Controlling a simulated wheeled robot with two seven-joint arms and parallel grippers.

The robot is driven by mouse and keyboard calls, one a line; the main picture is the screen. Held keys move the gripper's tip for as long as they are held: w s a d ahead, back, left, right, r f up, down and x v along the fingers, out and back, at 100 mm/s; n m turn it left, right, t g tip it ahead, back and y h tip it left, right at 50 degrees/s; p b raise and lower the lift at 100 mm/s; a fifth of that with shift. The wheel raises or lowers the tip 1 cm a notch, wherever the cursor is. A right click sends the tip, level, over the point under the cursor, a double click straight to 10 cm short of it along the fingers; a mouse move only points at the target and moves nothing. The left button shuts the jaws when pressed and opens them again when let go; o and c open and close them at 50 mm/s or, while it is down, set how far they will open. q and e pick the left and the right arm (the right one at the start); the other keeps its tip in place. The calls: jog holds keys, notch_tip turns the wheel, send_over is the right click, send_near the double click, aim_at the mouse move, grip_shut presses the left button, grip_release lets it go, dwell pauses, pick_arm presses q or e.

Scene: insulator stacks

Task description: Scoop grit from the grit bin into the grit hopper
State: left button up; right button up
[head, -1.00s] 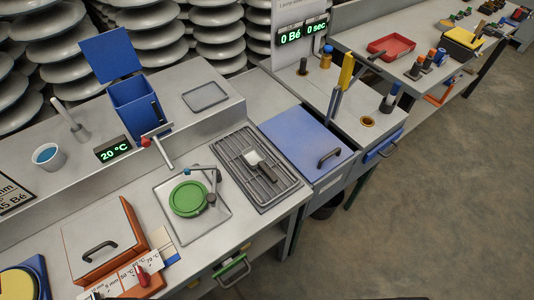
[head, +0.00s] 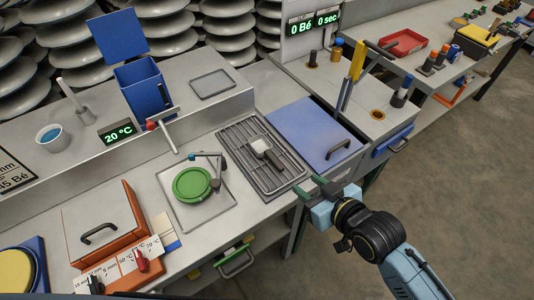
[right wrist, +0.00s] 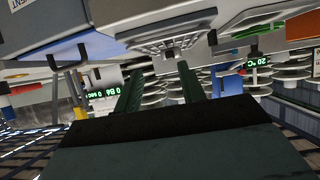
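A small scoop (head: 266,151) with a pale head and dark handle lies on the slatted metal rack (head: 240,150). A blue box with a hinged lid and a dark handle (head: 313,130) is closed, right of the rack; it may be the grit bin. An upright blue container (head: 143,90) with its lid raised stands at the back and may be the grit hopper. No grit is visible. My right gripper (head: 308,189) is open and empty, in front of the rack and the blue box, apart from the scoop. Its spread fingers show in the right wrist view (right wrist: 160,88). My left gripper is out of view.
A green round lid (head: 192,184) on a tray with a small swivel arm is left of the rack. An orange-sided box (head: 103,222) stands at the front left. Upright tools (head: 357,62) rise behind the blue box. The floor at right is open.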

aim_at(274, 159)
jog(key=shift+y, duration=0.4)
jog(key=w+a, duration=0.2)
jog(key=w+a+b, duration=0.1)
jog(key=w+a, duration=0.2)
jog(key=shift+w+f, duration=0.15)
jog(key=shift+f, duration=0.05)
jog(key=shift+b+x, duration=0.4)
jog(key=shift+x, duration=0.5)
jog(key=b+x, duration=0.1)
jog(key=x, duration=0.3)
jog(key=shift+w+a, duration=0.15)
jog(key=shift+a, duration=0.1)
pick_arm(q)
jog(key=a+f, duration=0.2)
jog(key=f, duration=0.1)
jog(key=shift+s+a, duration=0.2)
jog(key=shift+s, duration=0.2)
pick_arm(e)
grip_shut()
